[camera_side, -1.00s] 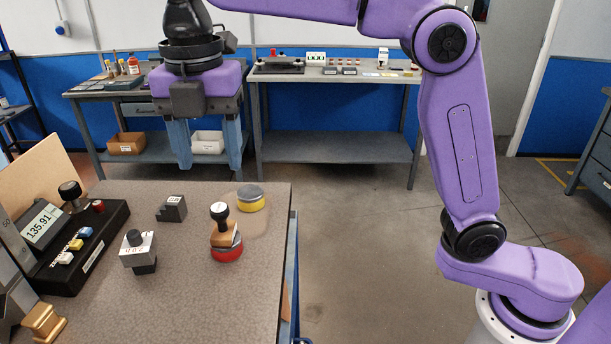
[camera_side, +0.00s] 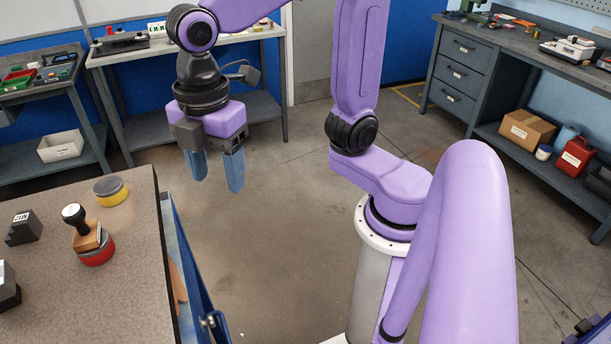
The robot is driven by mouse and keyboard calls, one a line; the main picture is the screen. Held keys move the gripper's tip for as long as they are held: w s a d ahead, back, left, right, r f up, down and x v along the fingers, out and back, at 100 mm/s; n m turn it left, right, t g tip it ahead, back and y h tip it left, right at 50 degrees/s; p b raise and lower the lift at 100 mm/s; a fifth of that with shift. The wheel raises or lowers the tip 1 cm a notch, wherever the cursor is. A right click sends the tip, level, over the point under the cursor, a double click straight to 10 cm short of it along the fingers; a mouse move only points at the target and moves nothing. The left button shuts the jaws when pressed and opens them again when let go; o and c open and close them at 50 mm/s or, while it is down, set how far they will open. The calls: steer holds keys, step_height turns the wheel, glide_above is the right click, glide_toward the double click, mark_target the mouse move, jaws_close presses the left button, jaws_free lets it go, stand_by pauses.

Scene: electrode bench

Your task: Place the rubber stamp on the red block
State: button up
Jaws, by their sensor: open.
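The rubber stamp (camera_side: 84,232), with a black knob handle and a wooden base, stands on the bench at the left. Its base overlaps the top of the red block (camera_side: 97,254), a low round red piece with a grey top. The stamp looks slightly tilted and appears to rest on the block, though the contact is partly hidden. My gripper (camera_side: 214,186) is open and empty, with two blue fingers pointing down. It is right of the stamp and apart from it, past the bench's right edge in the picture.
A yellow round block (camera_side: 111,190) sits behind the red one. A dark block with a label (camera_side: 23,228) lies to the left, and another dark piece is cut by the left edge. The bench top (camera_side: 130,290) is bare at front right. Open floor lies beyond its edge.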

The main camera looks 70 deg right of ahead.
steer(key=s+d+f+m, duration=0.5)
steer(key=s+d+f, duration=0.2)
steer(key=s+d, duration=0.3)
steer(key=shift+s+d+f, duration=0.15)
steer(key=shift+s+d, duration=0.05)
steer(key=shift+d, duration=0.35)
